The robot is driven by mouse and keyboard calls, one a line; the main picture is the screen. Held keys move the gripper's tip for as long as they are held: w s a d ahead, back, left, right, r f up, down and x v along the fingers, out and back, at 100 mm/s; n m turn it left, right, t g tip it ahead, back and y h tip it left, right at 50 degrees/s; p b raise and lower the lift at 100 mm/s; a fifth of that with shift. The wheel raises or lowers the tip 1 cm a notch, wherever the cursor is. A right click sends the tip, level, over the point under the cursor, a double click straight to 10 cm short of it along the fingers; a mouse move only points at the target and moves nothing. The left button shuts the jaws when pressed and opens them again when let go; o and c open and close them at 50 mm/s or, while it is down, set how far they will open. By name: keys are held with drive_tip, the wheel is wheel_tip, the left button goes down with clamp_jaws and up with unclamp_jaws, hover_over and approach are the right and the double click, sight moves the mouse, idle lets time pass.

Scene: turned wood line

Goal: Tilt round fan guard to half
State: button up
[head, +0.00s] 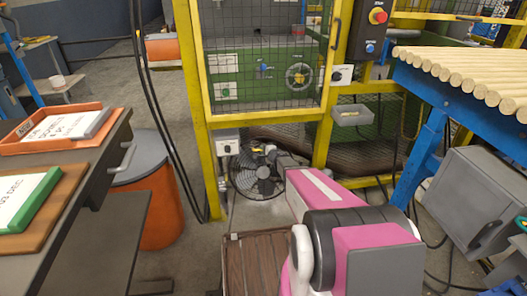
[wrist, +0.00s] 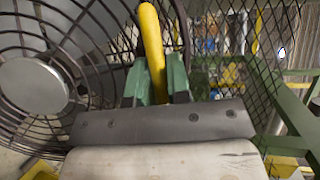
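The round fan guard (head: 243,181), a dark wire cage with a grey hub, stands low by the yellow frame in the head view. In the wrist view the fan guard (wrist: 38,88) fills the left side, with its spokes and round grey centre close to me. A curved yellow handle (wrist: 151,38) rises in front of its right edge. My gripper (wrist: 159,80) has its green fingers on both sides of the yellow handle and appears closed on it. In the head view my arm reaches to the fan's upper right, and the fingers are too small to make out.
A yellow-framed mesh cage (head: 202,110) stands behind and beside the fan. An orange bin (head: 160,205) is to the left. A blue-legged bench with wooden rods (head: 470,80) and a grey cabinet (head: 470,200) are on the right. A brown slatted crate (head: 256,262) lies in front.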

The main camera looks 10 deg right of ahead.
clamp_jaws()
drive_tip(key=s, duration=0.2)
drive_tip(key=s+f, duration=0.1)
drive_tip(key=shift+s, duration=0.35)
drive_tip(key=o, duration=0.6)
unclamp_jaws()
drive_tip(key=v, duration=1)
drive_tip(key=shift+s+d, duration=0.15)
drive_tip(key=shift+s, duration=0.2)
drive_tip(key=shift+r, duration=0.1)
